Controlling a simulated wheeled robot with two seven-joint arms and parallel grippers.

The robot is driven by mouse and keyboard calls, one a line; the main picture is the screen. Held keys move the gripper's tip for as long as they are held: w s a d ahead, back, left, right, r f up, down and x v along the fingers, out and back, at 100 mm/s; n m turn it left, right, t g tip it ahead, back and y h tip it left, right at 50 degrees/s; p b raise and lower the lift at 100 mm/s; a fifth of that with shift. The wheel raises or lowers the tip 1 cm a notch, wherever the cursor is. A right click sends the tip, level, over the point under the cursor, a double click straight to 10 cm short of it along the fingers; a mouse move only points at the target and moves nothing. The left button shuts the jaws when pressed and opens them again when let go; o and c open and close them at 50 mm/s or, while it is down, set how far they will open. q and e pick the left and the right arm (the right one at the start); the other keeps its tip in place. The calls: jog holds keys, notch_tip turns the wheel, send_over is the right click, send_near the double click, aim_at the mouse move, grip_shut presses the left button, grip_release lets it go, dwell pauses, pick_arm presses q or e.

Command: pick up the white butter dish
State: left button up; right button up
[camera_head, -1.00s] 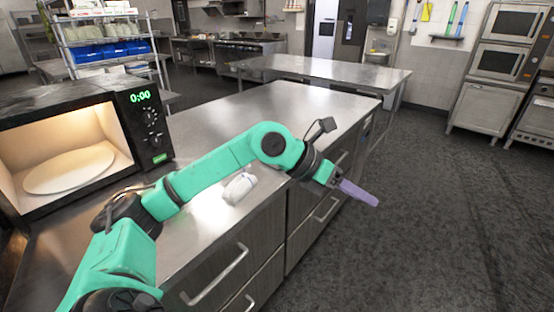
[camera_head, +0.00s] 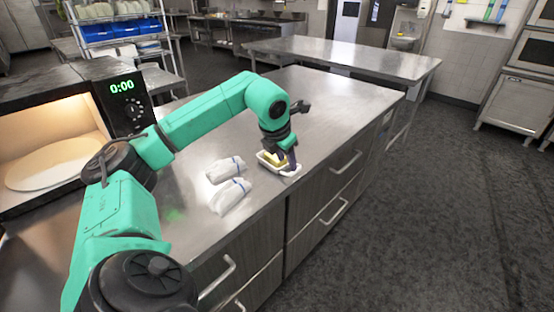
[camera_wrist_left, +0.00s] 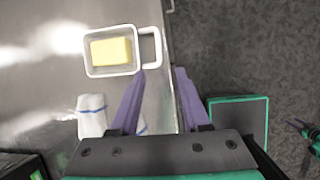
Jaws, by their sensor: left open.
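The white butter dish (camera_head: 270,167) sits on the steel counter near its front edge, with a yellow block of butter (camera_wrist_left: 111,51) in it. In the left wrist view the dish (camera_wrist_left: 112,71) is at the upper left, with a white loop-like part on its right side. My left gripper (camera_head: 291,162), with purple fingers, points down at the right end of the dish and partly hides it. In the left wrist view my left gripper (camera_wrist_left: 158,82) is open and empty, its fingertips just below the loop-like part. Whether they touch it I cannot tell.
Two white wrapped bundles (camera_head: 228,195) lie left of the dish on the counter (camera_head: 325,100). A lit microwave (camera_head: 50,150) stands at the left. The counter edge and drawers (camera_head: 335,185) are close on the right. The counter behind the dish is clear.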

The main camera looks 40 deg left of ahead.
aim_at(292, 172)
pick_arm(q)
jog(key=p+x, duration=0.1)
jog(key=x, duration=0.2)
jog(key=w+p+x, duration=0.1)
jog(key=x, duration=0.3)
jog(key=shift+w+a+f, duration=0.1)
jog(key=shift+f, duration=0.1)
grip_shut()
pick_arm(e)
jog(key=shift+w+r, duration=1)
jog(key=shift+r, duration=0.05)
pick_arm(q)
jog(key=shift+r, duration=0.1)
